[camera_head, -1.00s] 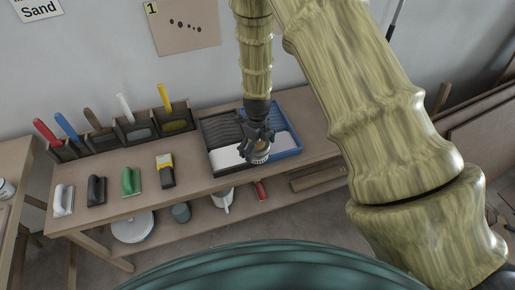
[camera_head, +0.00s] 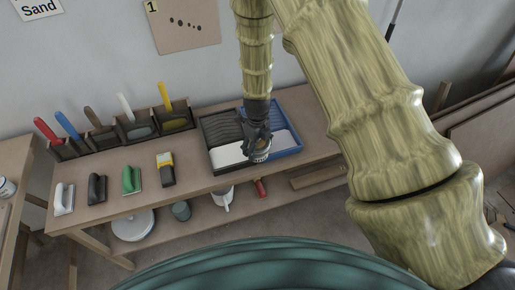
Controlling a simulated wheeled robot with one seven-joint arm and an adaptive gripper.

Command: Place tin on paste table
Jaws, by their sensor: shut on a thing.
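A small round tin (camera_head: 261,156) with a pale band is in my gripper (camera_head: 259,146), in the middle of the view. My gripper points down and is shut on the tin. The tin overlaps the front edge of the blue tray (camera_head: 284,155) in the picture; I cannot tell whether it touches anything. The wooden table (camera_head: 211,183) runs under the tray. I cannot tell from the picture which table is the paste table.
A grey tray (camera_head: 206,135) stands beside the blue one. Several floats, including a green one (camera_head: 131,180), and a yellow-black brush (camera_head: 166,169) lie to the left. A rack (camera_head: 66,152) of handled tools stands at the back. Another table (camera_head: 14,195) is at far left.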

